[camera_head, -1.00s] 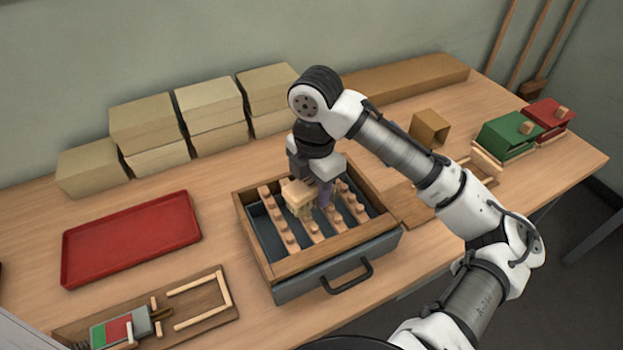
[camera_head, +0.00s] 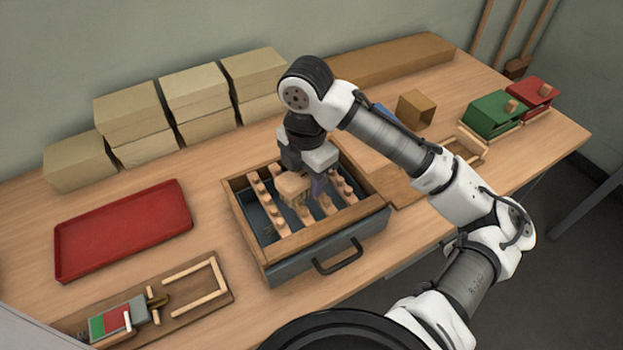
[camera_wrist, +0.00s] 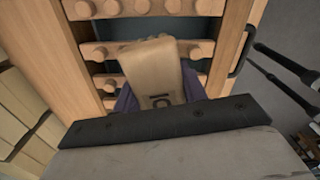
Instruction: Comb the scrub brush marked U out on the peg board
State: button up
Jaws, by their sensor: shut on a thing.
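My gripper (camera_head: 307,182) is shut on the scrub brush (camera_head: 293,186), a pale wooden block with straw-coloured bristles below it. In the wrist view the brush (camera_wrist: 153,75) lies between the jaws (camera_wrist: 160,98), with a dark mark on its top that is partly cut off by my gripper. The peg board (camera_head: 281,222) is a wooden frame with several peg-studded bars across a dark tray. The brush is over the bars, with its bristles down at the pegs. Some loose bristle bits seem to lie in the tray at the left. Whether the bristles touch the pegs is hard to tell.
A red tray (camera_head: 122,229) lies to the left, with a wooden fixture (camera_head: 193,296) in front of it. Stacked tan boxes (camera_head: 131,119) stand at the back. A green box (camera_head: 494,115) and a red box (camera_head: 531,98) stand at the far right. A black handle (camera_head: 339,258) juts from the front.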

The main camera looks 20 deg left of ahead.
jog(key=shift+w+a+p, duration=0.55)
jog(key=shift+w+a, duration=1.5)
jog(key=shift+s+d+p, duration=0.65)
jog(key=shift+s+d, duration=2.2)
jog(key=shift+w+a+p, duration=0.3)
jog(key=shift+w+a, duration=1.05)
jog(key=shift+w+a+p, duration=0.15)
jog(key=shift+a+p, duration=0.05)
jog(key=shift+p, duration=0.35)
jog(key=shift+s+d+f, duration=0.15)
jog(key=shift+s+d, duration=1.4)
jog(key=w+a+p, duration=0.1)
jog(key=w+a, duration=0.4)
jog(key=shift+w+a+r, duration=0.25)
jog(key=shift+w+a, duration=0.1)
jog(key=shift+w, duration=0.05)
jog(key=shift+r+p, duration=2.35)
jog(key=shift+r, duration=0.65)
